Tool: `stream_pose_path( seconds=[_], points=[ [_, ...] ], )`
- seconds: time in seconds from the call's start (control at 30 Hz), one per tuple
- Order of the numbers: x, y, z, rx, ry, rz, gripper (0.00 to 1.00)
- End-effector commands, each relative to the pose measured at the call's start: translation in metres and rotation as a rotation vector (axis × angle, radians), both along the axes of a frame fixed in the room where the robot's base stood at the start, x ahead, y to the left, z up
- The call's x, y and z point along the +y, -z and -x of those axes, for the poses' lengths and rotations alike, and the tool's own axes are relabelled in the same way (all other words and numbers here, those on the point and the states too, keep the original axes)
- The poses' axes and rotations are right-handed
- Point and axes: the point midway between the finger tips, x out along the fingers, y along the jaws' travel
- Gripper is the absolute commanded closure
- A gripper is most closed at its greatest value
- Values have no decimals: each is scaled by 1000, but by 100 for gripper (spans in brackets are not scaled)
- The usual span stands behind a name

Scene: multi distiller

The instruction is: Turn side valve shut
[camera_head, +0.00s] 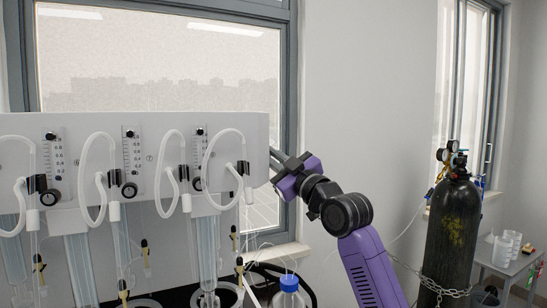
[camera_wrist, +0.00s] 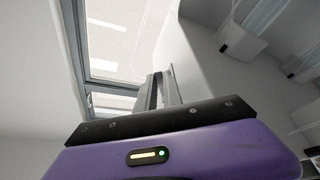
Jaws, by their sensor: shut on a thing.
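The multi distiller is a white cabinet (camera_head: 240,124) on the left of the head view, with white looped tubes, gauges and black knobs on its front. Its side panel shows in the wrist view (camera_wrist: 197,62). My purple gripper (camera_head: 276,160) reaches its right end from the right. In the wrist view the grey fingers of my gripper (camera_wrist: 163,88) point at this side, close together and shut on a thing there. That is where the side valve sits, but the fingers hide it, so its turn angle cannot be seen.
A blue-capped bottle (camera_head: 289,288) stands below the cabinet's right end. A black gas cylinder (camera_head: 452,232) with a chain stands at the right, beside a small table (camera_head: 503,262) with white containers. A window (camera_head: 170,60) is behind the cabinet. The wall between window and cylinder is bare.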

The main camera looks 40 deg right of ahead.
Motion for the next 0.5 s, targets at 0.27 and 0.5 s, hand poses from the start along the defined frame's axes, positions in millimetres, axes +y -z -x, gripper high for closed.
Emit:
stream_pose_path(
  seconds=[0.27,0.5],
  points=[
    [2,2,-1,-11,0,-47,100],
    [2,2,-1,-11,1,-47,100]
  ],
)
